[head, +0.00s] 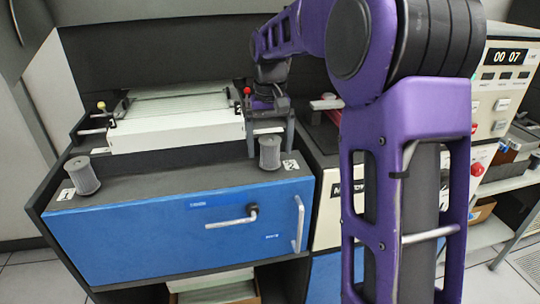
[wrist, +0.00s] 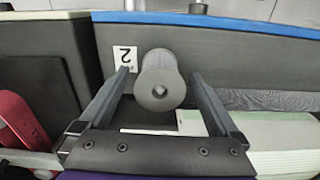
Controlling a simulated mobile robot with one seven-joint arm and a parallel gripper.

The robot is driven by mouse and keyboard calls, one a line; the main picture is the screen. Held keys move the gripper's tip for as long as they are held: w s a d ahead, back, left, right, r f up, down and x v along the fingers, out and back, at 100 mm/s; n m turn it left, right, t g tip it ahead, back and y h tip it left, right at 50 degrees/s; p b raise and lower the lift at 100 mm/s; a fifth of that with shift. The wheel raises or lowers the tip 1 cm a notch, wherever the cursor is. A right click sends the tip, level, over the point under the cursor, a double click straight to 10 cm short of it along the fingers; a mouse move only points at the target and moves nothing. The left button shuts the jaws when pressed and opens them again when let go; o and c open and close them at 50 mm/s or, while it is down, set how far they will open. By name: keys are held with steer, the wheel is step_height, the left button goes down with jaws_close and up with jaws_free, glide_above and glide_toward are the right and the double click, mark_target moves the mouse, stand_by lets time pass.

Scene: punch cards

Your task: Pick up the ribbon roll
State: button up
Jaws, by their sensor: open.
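A dark grey ribbon roll (head: 270,153) stands upright on the dark ledge near the label 2. It also shows in the wrist view (wrist: 160,64), with a hole in its end, beside the white label 2 (wrist: 125,58). My gripper (head: 268,138) is open, with one finger on each side of this roll. In the wrist view the fingers show a gap to the roll on both sides. A second similar roll (head: 83,176) stands on the ledge near the label 1 (head: 66,194), at the left, away from my gripper.
The dark ledge (head: 180,182) tops a blue cabinet front (head: 160,232) with metal handles. A white machine bed with paper (head: 175,125) lies behind the ledge. The ledge between the two rolls is clear. A red object (wrist: 22,118) is at the left in the wrist view.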

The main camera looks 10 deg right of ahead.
steer(key=shift+f, duration=0.2)
jaws_close()
step_height(320, 180, up, 10)
steer(key=shift+r+p, duration=0.1)
steer(key=shift+p, duration=1.1)
steer(key=shift+r+p, duration=2.95)
steer(key=shift+p, duration=0.3)
